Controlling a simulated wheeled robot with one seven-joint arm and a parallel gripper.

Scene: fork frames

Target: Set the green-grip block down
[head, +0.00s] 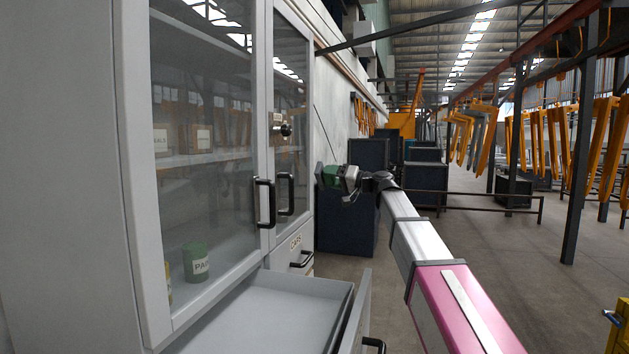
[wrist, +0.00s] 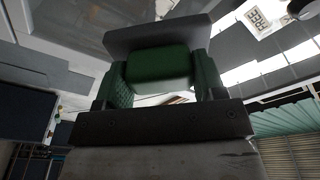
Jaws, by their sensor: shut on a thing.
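The green-grip block (wrist: 158,66) fills the middle of the wrist view, a green grip part with a grey plate beyond it. My gripper (wrist: 162,82) is shut on the green part, with a textured green finger on each side. In the head view my gripper (head: 335,177) is out at the end of my arm, just right of the cabinet's far end. There the block's grey end (head: 319,176) shows at its left. The block is held in the air, well above the floor; no support touches it visibly.
A pale cabinet (head: 135,190) with closed glass doors stands at left. A green can (head: 195,262) sits inside it. Below, a grey drawer (head: 262,305) is pulled out and its visible floor is bare. Dark crates (head: 345,222) stand behind my gripper. Open floor lies right.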

